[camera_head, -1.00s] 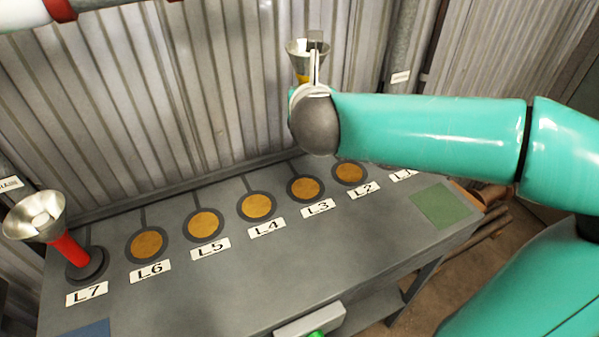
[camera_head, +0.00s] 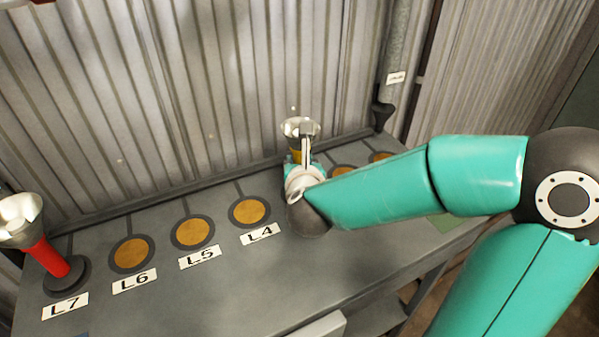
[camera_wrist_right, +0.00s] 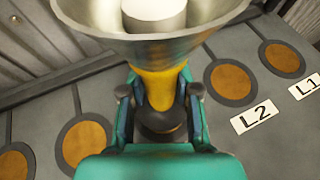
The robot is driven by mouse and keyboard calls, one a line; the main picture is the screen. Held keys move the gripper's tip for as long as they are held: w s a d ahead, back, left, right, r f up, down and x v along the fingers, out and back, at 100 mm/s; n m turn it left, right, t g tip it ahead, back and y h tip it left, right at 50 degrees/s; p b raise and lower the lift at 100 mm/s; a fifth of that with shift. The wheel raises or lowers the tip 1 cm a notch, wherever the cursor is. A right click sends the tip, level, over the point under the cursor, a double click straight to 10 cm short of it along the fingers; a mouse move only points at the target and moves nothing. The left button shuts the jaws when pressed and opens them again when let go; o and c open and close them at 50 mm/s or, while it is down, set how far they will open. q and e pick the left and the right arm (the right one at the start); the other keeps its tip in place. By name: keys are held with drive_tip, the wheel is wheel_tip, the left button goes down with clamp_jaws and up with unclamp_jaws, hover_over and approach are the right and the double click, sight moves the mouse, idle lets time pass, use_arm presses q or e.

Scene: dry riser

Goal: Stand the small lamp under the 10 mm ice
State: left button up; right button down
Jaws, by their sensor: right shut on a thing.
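My right gripper (camera_head: 303,165) is shut on a lamp with a yellow body and a silver bowl (camera_head: 298,127), held upright over the back of the bench at about the L3 place. In the right wrist view the lamp's yellow body (camera_wrist_right: 160,87) sits between the two fingers, with a dark base below it. I cannot tell whether the base touches the bench. A red lamp (camera_head: 45,256) with a silver bowl stands on the L7 place at the left. My left gripper is not in view. No ice can be made out.
The grey bench (camera_head: 215,290) has a row of orange discs with labels, such as L4 (camera_head: 249,211), L5 (camera_head: 192,232) and L6 (camera_head: 131,252). A corrugated wall (camera_head: 230,80) rises behind it. A grey drainpipe (camera_head: 396,60) runs down the wall to the right.

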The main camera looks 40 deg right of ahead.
drive_tip(key=shift+f, duration=0.75)
drive_tip(key=shift+f, duration=0.1)
drive_tip(key=c, duration=0.8)
unclamp_jaws()
drive_tip(key=shift+c, duration=0.2)
